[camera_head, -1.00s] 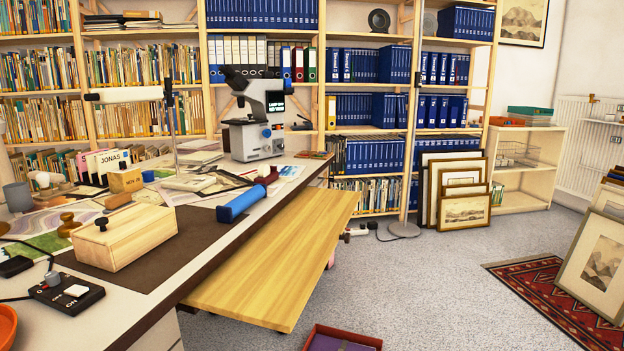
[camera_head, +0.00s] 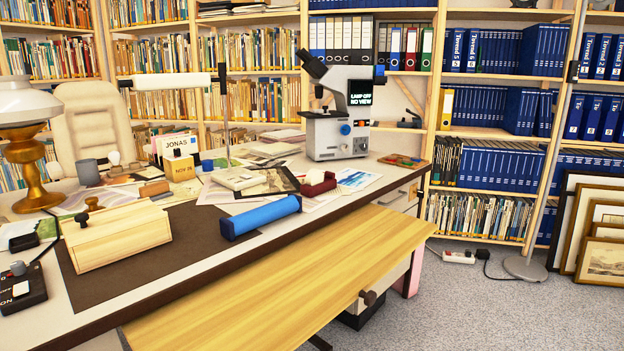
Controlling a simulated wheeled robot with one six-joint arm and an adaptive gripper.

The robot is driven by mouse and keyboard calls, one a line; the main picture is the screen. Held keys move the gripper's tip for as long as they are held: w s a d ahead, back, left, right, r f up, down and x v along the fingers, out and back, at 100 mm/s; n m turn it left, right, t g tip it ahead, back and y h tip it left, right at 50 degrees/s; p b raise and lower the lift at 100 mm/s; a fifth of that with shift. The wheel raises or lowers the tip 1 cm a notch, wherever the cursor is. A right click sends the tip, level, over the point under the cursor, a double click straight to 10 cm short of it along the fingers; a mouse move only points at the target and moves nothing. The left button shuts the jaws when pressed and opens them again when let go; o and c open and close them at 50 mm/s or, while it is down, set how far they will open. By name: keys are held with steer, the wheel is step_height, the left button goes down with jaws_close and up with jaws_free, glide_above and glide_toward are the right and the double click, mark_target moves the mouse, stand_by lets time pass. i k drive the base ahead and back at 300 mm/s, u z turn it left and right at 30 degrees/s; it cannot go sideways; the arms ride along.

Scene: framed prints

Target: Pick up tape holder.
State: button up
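A small dark red object with a pale part, which looks like the tape holder (camera_head: 319,184), sits on the desk (camera_head: 85,318). It is right of the middle of the desk, near the front edge, behind the blue cylinder (camera_head: 260,217) and in front of the microscope (camera_head: 338,120). It is small in the view, so its details are hard to tell. Papers lie around it. My gripper is not in view.
A wooden bench board (camera_head: 330,265) runs along the desk's front, below the desktop. A wooden box (camera_head: 115,235) stands on the brown mat. Bookshelves line the back wall. Framed prints (camera_head: 603,258) lean at the right. Grey floor (camera_head: 470,310) is clear at the lower right.

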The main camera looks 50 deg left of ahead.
mark_target(317, 185)
steer(key=u, duration=0.7)
steer(key=i, duration=0.95)
steer(key=u, duration=1.1)
